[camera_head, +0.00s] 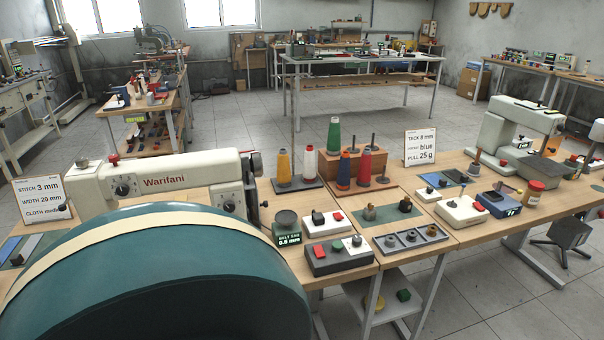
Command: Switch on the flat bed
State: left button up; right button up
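A cream sewing machine (166,182) marked "Warifani" stands on the left of the bench. A second pale machine (515,135) stands at the right; I cannot tell from labels which one is the flat bed. A white box with a black knob and red button (323,223) sits right of the Warifani. In front of it is a dark box with red and green buttons (340,256) and a white dial part. Another white box with dark and red buttons (463,211) lies nearer the right machine. Whether any switch is on is not readable. Neither gripper is in view.
A large teal rounded shape with a cream band (160,275) fills the lower left and hides the bench behind it. Thread cones on a wooden rack (352,165), a grey tray (410,239), sign cards (420,147) and a blue display box (498,203) crowd the bench.

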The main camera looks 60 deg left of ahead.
aim_at(319, 252)
jog(key=u, duration=1.7)
